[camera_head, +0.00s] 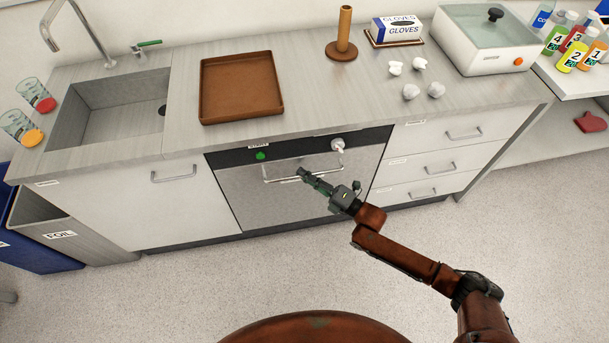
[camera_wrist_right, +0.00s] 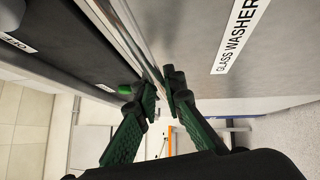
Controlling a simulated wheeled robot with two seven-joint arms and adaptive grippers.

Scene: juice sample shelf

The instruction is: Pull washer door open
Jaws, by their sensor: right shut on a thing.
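The washer door (camera_head: 270,200) is a grey metal panel under the counter, and it looks shut, flush with the cabinet fronts. Its long silver handle (camera_head: 285,180) runs across the top of the door. My right gripper (camera_head: 303,174) is at the middle of the handle, shut on the bar. In the right wrist view the handle bar (camera_wrist_right: 137,35) runs down between the green fingers of my right gripper (camera_wrist_right: 164,85). The door (camera_wrist_right: 205,30) there carries a "GLASS WASHER" label. My left gripper is not in view.
Above the door is a black control panel (camera_head: 290,147) with a green button (camera_head: 261,155) and a pale knob (camera_head: 338,145). A brown tray (camera_head: 241,118) rests on the counter. Drawers (camera_head: 425,165) stand to the right. The floor (camera_head: 200,290) before the door is clear except for my arm.

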